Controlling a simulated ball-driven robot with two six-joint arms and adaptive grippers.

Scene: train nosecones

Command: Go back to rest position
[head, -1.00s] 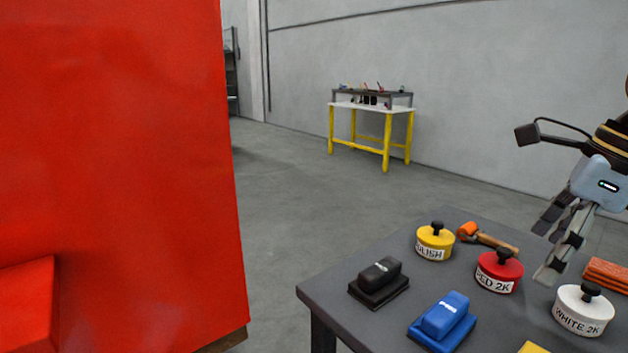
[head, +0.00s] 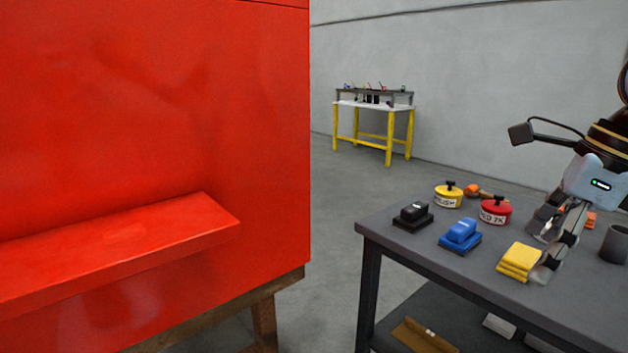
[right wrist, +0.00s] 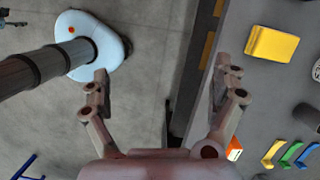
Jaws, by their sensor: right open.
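My right gripper (head: 544,248) is at the right of the head view, in front of the grey table (head: 400,238) as seen from the head. In the right wrist view the gripper (right wrist: 163,76) has its two fingers spread wide, with nothing between them but floor and the table's edge. It is open and empty. In that view the yellow cloth (right wrist: 271,44) lies on the table to the right of the fingers, apart from them. My left gripper is in neither view.
A large red panel (head: 150,110) with a ledge fills the left. The table holds a black block (head: 413,216), a blue block (head: 461,235), a yellow tin (head: 448,198), a red tin (head: 495,212) and a dark cup (head: 615,244). Floor shows between panel and table.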

